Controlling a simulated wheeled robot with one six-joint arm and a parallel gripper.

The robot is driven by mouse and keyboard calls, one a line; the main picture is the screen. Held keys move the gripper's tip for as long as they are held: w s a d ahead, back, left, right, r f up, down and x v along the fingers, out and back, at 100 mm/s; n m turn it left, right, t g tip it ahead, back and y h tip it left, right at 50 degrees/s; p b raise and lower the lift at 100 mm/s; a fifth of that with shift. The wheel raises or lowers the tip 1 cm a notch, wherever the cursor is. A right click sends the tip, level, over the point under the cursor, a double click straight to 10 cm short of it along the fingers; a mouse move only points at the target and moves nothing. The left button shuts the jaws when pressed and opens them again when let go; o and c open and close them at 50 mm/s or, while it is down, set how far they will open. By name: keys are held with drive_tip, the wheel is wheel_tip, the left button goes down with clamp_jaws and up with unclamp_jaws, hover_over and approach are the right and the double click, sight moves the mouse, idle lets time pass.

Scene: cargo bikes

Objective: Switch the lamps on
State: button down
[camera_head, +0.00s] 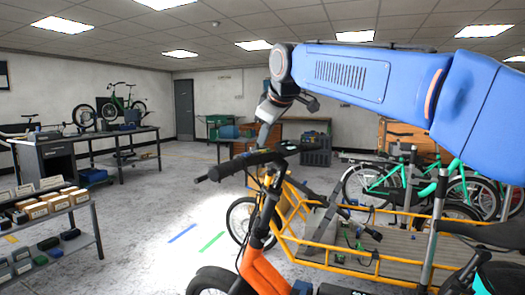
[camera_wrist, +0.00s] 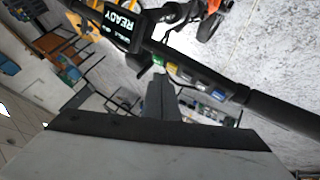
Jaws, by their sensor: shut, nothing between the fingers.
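The cargo bike (camera_head: 262,262) stands in front of me, with an orange front part and a yellow cargo frame. Its black handlebar (camera_head: 230,168) crosses below my gripper (camera_head: 262,140). In the wrist view my gripper (camera_wrist: 160,80) is shut and empty, its tip close to a row of small coloured buttons on the handlebar (camera_wrist: 270,108). They include a green button (camera_wrist: 172,68), a yellow one (camera_wrist: 186,76) and a blue one (camera_wrist: 218,95). A dark display (camera_wrist: 122,24) beside them reads READY, upside down. I cannot tell whether the tip touches anything. I cannot make out the lamps.
A shelf with boxes (camera_head: 48,207) stands at the left, a workbench (camera_head: 125,132) behind it. Green bikes (camera_head: 410,178) stand at the right behind the cargo frame. Open floor (camera_head: 150,215) lies left of the bike, with blue and green floor strips.

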drive_tip(key=shift+f, duration=0.2)
drive_tip(key=shift+f, duration=0.25)
drive_tip(key=shift+f, duration=0.15)
idle(0.7)
drive_tip(key=shift+r, duration=0.6)
wheel_tip(320, 180, up, 6)
drive_tip(key=shift+w, duration=0.15)
idle(0.7)
drive_tip(key=shift+d, duration=0.15)
